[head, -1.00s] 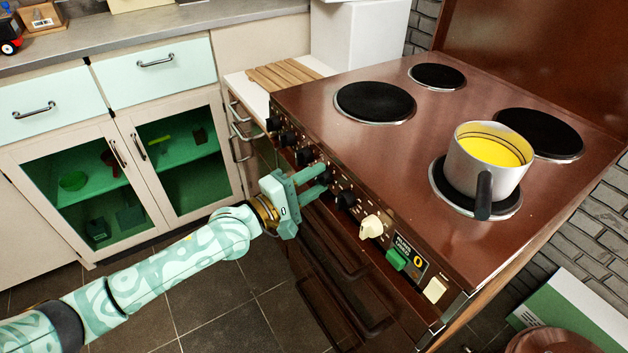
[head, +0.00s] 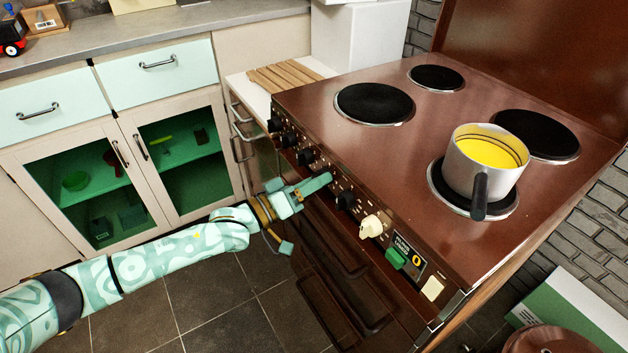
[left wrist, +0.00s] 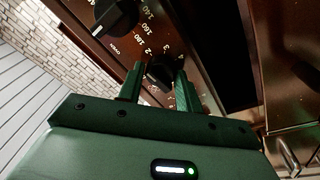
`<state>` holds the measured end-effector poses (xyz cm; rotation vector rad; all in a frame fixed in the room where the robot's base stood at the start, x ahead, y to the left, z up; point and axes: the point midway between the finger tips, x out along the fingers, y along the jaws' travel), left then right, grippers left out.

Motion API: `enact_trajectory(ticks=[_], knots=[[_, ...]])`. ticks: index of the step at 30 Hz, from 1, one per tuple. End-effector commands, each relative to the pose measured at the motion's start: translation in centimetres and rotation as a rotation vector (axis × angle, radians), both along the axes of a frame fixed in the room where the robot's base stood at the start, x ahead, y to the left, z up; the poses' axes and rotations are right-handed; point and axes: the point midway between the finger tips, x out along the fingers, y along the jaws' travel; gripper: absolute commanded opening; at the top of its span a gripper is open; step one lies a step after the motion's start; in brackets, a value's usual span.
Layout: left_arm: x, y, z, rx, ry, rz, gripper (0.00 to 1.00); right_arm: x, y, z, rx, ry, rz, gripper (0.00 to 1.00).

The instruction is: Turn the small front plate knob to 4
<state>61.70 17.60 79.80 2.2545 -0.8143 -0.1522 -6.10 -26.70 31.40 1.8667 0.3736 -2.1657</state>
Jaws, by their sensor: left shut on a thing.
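My left gripper (head: 318,184) is at the brown stove's (head: 420,130) front panel, its fingers closed about a small black knob. In the left wrist view the knob (left wrist: 160,72) sits between the two fingertips (left wrist: 159,84), with white numbers such as 2 and 3 around it. I cannot read its pointer setting. In the head view the fingers hide this knob. A larger black knob (left wrist: 115,17) with 140 to 180 marks is beside it in the wrist view. My right gripper is not in view.
Other black knobs (head: 305,157) and a cream knob (head: 371,226) line the panel. A pot (head: 485,165) with yellow contents stands on the nearest hotplate. Oven handles are below. Pale cabinets (head: 110,150) stand at the left, and the tiled floor is clear.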

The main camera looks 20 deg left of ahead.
Motion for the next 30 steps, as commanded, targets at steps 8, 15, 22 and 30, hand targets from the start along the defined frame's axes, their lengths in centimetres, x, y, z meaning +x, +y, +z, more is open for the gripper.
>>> enact_trajectory(ticks=[8,15,22,30], knots=[[0.0,0.1,-0.2,0.213,-0.156,0.000,0.12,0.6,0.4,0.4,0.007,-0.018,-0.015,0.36],[0.0,0.2,-0.2,0.392,-0.295,-0.001,0.12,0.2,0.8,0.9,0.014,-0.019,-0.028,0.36],[0.1,0.3,-0.1,0.565,-0.430,-0.001,0.12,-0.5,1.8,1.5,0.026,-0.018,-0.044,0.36],[0.1,0.3,-0.1,0.767,-0.588,-0.001,0.12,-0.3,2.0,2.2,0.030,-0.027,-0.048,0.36]])
